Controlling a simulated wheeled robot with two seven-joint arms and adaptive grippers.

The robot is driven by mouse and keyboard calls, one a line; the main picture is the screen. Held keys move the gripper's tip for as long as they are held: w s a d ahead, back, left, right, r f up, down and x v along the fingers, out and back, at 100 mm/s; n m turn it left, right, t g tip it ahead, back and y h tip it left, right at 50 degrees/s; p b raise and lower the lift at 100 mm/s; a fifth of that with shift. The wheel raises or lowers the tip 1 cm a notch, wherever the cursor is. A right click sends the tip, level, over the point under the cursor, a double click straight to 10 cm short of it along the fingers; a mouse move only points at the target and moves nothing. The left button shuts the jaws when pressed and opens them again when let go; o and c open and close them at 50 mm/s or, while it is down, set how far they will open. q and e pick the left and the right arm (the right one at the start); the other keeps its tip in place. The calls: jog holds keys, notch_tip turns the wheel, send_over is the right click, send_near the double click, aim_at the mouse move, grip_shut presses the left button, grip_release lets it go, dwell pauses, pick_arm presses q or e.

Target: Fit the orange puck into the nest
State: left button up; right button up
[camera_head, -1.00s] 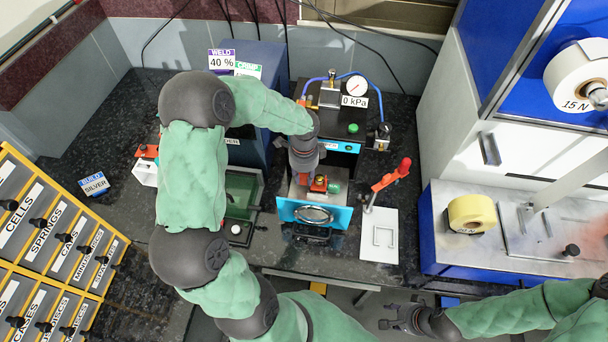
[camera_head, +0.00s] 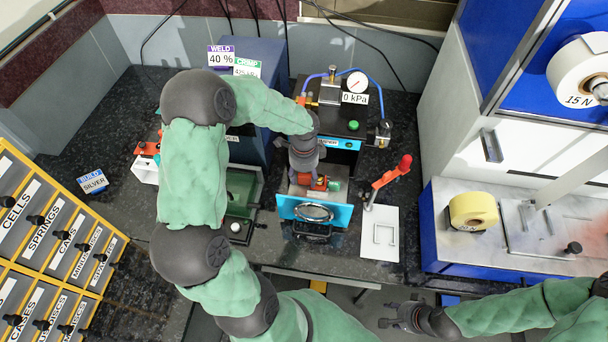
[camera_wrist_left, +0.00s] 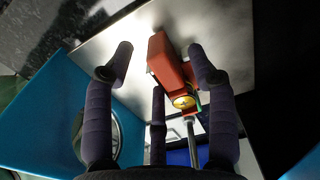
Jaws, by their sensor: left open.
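An orange-red block with a brass disc, which I take for the orange puck (camera_wrist_left: 172,62), sits on the pale plate of the press with the cyan front. In the head view the orange part (camera_head: 318,183) shows just below my left gripper (camera_head: 306,165), beside a green part. In the left wrist view my left gripper (camera_wrist_left: 160,68) is open, its fingers spread on both sides of the block; whether they touch it I cannot tell. The nest cannot be told apart for sure. My right gripper (camera_head: 388,315) is open and empty in front of the bench.
The cyan press front (camera_head: 290,207) stands close in front of the block. A red-handled lever (camera_head: 392,172) rises to its right, by a white plate (camera_head: 380,240). A black unit with a gauge (camera_head: 357,82) stands behind, and a green tray (camera_head: 240,190) lies left.

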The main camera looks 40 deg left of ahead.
aim_at(304, 177)
pick_arm(q)
jog(key=shift+r, duration=0.1)
notch_tip(304, 177, up, 12)
dwell(0.5)
dwell(0.5)
